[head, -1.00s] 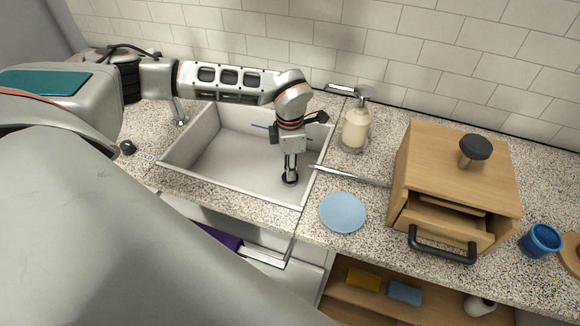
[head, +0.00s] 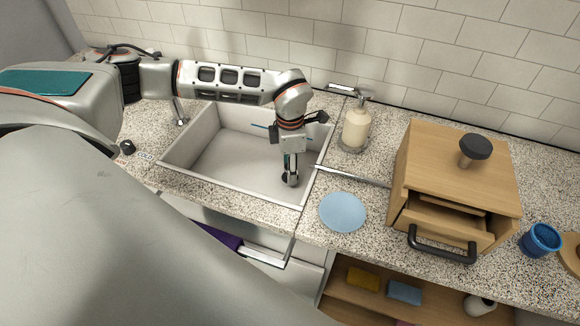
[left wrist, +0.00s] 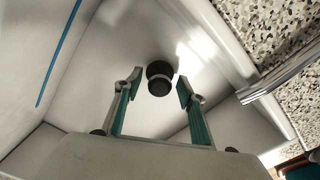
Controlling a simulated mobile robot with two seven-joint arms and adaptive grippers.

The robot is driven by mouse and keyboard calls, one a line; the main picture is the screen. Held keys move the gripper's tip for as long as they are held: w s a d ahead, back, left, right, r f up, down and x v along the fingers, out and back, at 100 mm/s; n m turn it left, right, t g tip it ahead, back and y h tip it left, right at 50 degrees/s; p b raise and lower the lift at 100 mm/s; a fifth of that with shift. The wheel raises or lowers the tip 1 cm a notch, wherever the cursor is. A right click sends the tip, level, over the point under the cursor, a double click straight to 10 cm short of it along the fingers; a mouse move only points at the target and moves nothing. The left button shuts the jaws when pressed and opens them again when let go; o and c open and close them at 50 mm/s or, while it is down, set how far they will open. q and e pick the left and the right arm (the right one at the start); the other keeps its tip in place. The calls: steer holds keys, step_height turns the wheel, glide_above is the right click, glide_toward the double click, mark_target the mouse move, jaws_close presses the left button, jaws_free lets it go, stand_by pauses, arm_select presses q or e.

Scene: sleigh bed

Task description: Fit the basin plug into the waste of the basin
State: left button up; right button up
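The white basin (head: 225,165) is sunk in the speckled counter; its pale inside fills much of the left wrist view (left wrist: 75,110). My left gripper (head: 291,178) points down into it, low near the floor at its right front. In the left wrist view the black basin plug (left wrist: 159,70) is between and just beyond the fingertips, with a gap to each finger. The fingers are apart and open. In the head view the fingers mostly hide the plug. The waste is not visible, and I cannot tell whether the plug is seated in it. My right gripper is not in view.
A soap dispenser (head: 356,127) stands right of the basin. A blue disc (head: 343,212) and a wooden box (head: 430,165) with a black handle are further right, then a blue cup (head: 540,240). The basin's left half is clear. A metal strip (head: 350,176) runs beside the basin.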

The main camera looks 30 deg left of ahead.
arm_select(q)
steer(key=shift+r, duration=0.1)
step_height(320, 180, up, 12)
stand_by(0.6)
steer(key=shift+s, duration=0.15)
